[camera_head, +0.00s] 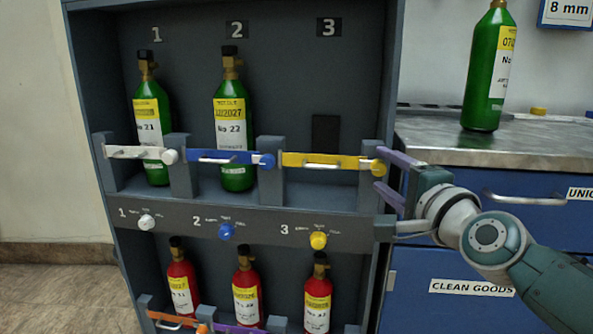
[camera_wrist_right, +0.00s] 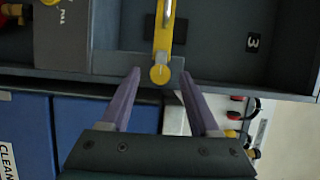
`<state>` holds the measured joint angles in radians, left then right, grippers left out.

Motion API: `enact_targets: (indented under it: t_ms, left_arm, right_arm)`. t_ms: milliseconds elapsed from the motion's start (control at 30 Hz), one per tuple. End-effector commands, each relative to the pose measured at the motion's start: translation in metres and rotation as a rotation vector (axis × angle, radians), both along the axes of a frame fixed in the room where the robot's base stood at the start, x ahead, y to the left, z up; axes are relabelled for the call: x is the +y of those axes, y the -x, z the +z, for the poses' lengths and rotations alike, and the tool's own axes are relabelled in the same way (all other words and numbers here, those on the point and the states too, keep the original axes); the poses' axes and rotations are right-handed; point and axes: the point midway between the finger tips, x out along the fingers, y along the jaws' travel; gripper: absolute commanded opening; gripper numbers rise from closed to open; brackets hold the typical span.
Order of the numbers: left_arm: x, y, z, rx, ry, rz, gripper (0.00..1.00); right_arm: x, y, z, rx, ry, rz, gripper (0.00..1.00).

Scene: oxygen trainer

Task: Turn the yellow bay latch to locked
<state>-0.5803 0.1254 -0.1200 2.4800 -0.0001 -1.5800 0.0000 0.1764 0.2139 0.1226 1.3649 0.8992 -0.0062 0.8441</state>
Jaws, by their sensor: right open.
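The yellow bay latch (camera_head: 325,161) is a bar lying level across the front of bay 3, with a round yellow knob at its right end. Bay 3 holds no bottle. My right gripper (camera_head: 378,168) is open at that knob, one purple finger above it and one below. In the right wrist view the latch (camera_wrist_right: 164,30) points down at my open gripper (camera_wrist_right: 159,72), its round end (camera_wrist_right: 160,74) between the fingertips with gaps on both sides. Whether the fingers reach around the knob in depth is hard to tell. My left gripper is not in view.
Bays 1 and 2 hold green bottles (camera_head: 230,125) behind a white latch (camera_head: 135,153) and a blue latch (camera_head: 225,157). A yellow dial (camera_head: 318,240) sits below bay 3. Red bottles (camera_head: 246,288) stand below. The counter (camera_head: 450,152) with another green bottle (camera_head: 488,80) is at right.

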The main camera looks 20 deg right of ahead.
Motion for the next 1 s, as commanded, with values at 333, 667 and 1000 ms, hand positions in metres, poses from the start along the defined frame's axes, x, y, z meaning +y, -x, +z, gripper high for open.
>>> enact_targets:
  t_ms: [333,667,1000]
  left_arm:
    - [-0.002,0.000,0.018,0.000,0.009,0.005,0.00]
    - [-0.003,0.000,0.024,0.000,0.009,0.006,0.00]
    - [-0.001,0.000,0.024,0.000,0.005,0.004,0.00]
  right_arm:
    - [0.008,0.049,0.002,0.004,-0.001,0.001,0.62]
    - [0.015,0.094,0.001,0.001,0.001,0.000,0.62]
    - [0.015,0.098,0.001,0.000,0.000,0.000,0.62]
